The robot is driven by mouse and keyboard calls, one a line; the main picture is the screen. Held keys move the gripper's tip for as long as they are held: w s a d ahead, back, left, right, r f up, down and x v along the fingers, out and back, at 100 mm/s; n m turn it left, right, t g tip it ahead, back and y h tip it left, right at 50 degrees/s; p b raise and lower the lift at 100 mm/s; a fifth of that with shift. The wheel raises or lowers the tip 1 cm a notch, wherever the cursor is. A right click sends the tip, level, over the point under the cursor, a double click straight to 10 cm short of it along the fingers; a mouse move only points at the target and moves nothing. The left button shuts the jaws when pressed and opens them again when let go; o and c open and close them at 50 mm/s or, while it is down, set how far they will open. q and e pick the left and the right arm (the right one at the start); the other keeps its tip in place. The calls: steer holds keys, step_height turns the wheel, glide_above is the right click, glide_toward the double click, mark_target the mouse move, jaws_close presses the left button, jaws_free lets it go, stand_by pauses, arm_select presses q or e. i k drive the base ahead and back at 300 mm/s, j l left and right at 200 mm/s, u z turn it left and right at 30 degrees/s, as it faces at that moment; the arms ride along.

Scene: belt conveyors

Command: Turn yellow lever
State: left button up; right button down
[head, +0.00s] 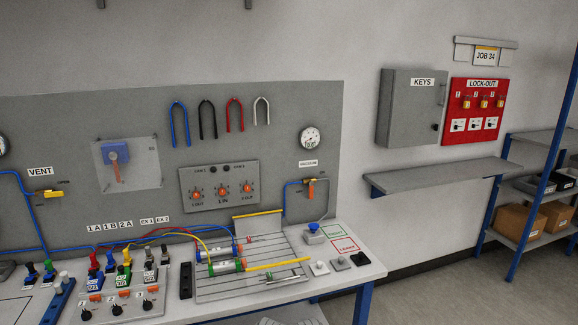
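A yellow lever (46,194) sits on the valve of a blue pipe on the grey panel at the left, under the VENT label (39,170). It lies roughly level, with its free end toward the right, and small lettering above it looks like OPEN. A second valve with an orange lever (311,187) is at the panel's right, below a gauge; that lever points downward. Neither of my grippers is in view.
A workbench (348,273) below the panel carries colored valves, hoses, cylinders and buttons. Hooks, a gauge (309,138) and a knob box (219,187) are on the panel. A wall shelf (440,174), KEYS cabinet (408,108) and red LOCK-OUT board (480,138) are at right.

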mark_target(42, 195)
steer(key=u, duration=1.55)
steer(key=i+l, duration=0.4)
steer(key=i, duration=0.25)
steer(key=i+j+u, duration=0.1)
steer(key=i+u, duration=0.25)
steer(key=i+j+u, duration=0.1)
steer(key=u, duration=0.25)
